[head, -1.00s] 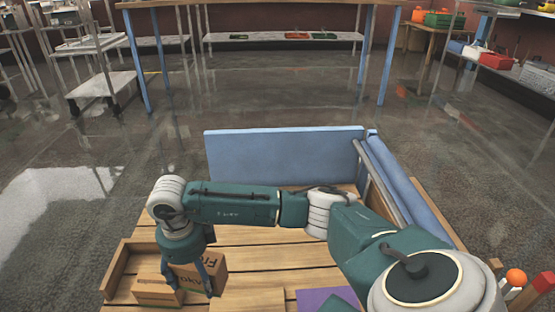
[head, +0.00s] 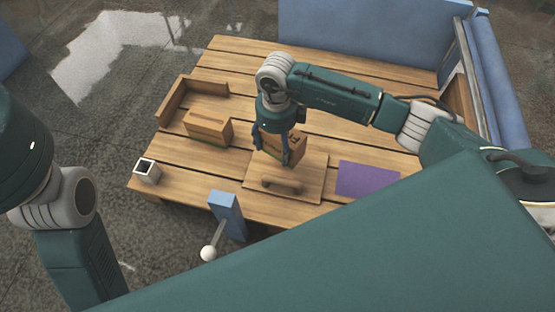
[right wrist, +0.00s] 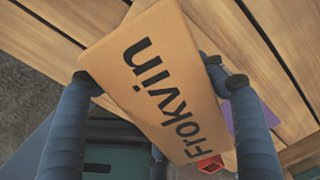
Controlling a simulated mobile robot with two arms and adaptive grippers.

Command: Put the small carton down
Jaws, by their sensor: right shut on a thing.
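My right gripper (head: 272,150) is shut on a small brown carton (head: 298,146) and holds it over the wooden table. In the right wrist view the carton (right wrist: 150,85) shows its face with the black word "Frokvin", with fingers along both sides. In the head view the carton is just behind a wooden board with a handle (head: 284,183). I cannot tell whether its underside touches anything. My left arm shows at the left edge, but its gripper is out of view.
Another carton (head: 208,127) stands by a wooden corner stop (head: 176,98) to the left. A purple mat (head: 368,179) lies right of the board. A small white open container (head: 146,171) and a blue post with a white-knobbed lever (head: 228,212) are at the front. Bare planks lie between.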

